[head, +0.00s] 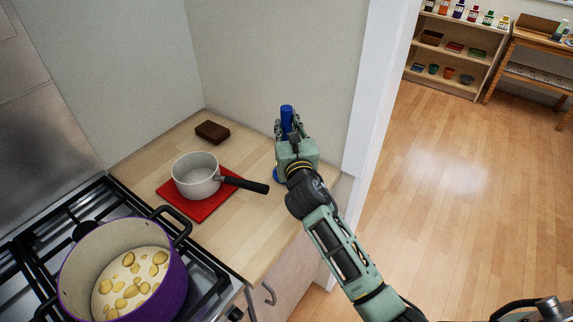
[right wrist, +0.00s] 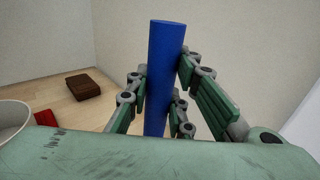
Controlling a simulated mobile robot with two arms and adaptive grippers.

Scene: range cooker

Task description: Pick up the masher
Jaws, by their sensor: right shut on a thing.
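The masher is seen as an upright blue handle (head: 287,118), standing at the right end of the wooden counter. My right gripper (head: 288,128) is shut on this handle. In the right wrist view the blue handle (right wrist: 162,70) rises between the green fingers. A small blue part shows low beside the gripper in the head view; the rest of the masher is hidden behind my gripper. I cannot tell whether it touches the counter. My left gripper is not in view.
A white saucepan (head: 196,176) with a black handle stands on a red mat (head: 207,210). A brown block (head: 212,131) lies behind it. A purple pot (head: 172,287) with potato pieces is on the hob. A wall edge (head: 375,90) is close to the right of my gripper.

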